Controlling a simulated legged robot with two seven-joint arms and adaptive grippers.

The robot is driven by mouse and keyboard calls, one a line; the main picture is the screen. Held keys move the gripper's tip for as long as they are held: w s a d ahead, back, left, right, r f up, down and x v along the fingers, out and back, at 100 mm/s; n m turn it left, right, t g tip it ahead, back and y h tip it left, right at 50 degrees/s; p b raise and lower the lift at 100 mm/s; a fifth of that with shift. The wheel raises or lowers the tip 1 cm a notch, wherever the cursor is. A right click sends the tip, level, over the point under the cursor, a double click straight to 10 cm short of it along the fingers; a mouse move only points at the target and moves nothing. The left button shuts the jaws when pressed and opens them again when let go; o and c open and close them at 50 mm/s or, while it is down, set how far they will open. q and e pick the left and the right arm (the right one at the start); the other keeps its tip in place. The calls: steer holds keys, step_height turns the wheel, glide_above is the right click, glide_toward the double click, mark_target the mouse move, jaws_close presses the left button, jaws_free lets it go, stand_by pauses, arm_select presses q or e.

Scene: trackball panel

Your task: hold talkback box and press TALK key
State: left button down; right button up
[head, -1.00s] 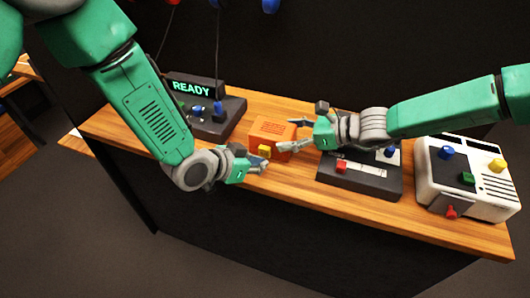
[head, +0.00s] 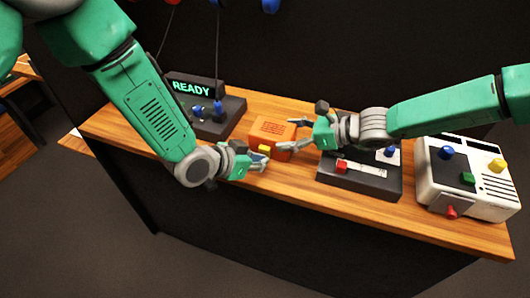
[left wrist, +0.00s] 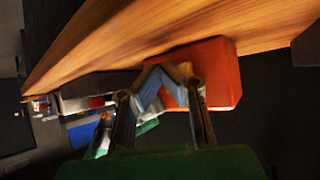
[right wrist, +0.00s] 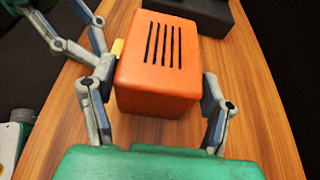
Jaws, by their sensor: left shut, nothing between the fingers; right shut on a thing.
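The orange talkback box (head: 270,129) stands on the wooden counter, with dark slots on top. It also shows in the right wrist view (right wrist: 160,65) and the left wrist view (left wrist: 222,75). My right gripper (head: 291,134) is shut on it, with a finger on each of two opposite sides. The yellow TALK key (head: 265,149) is on the box's near side; it shows at the box's left edge in the right wrist view (right wrist: 117,48). My left gripper (head: 263,160) is shut and empty, its tips right at the key. I cannot tell whether they press it.
A dark unit with a READY display (head: 191,88) and blue controls stands at the left. A dark panel with a red button (head: 341,167) lies under my right arm. A white console (head: 470,190) with coloured knobs is at the right. The counter's front edge is close.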

arm_select(q)
steer(key=shift+w+d, duration=0.15)
steer(key=shift+w, duration=0.45)
stand_by(0.6)
steer(key=shift+s, duration=0.1)
steer(key=shift+s+a, duration=0.3)
steer(key=shift+s, duration=0.6)
steer(key=shift+s+a, duration=0.25)
steer(key=shift+s, duration=0.55)
steer(key=shift+s+a, duration=0.25)
steer(key=shift+s, duration=0.55)
steer(key=shift+s+a, duration=0.25)
steer(key=shift+s, duration=0.55)
steer(key=w+d+r+v, duration=0.1)
steer(key=r+v, duration=0.1)
steer(key=v, duration=0.8)
steer(key=shift+d+f, duration=0.1)
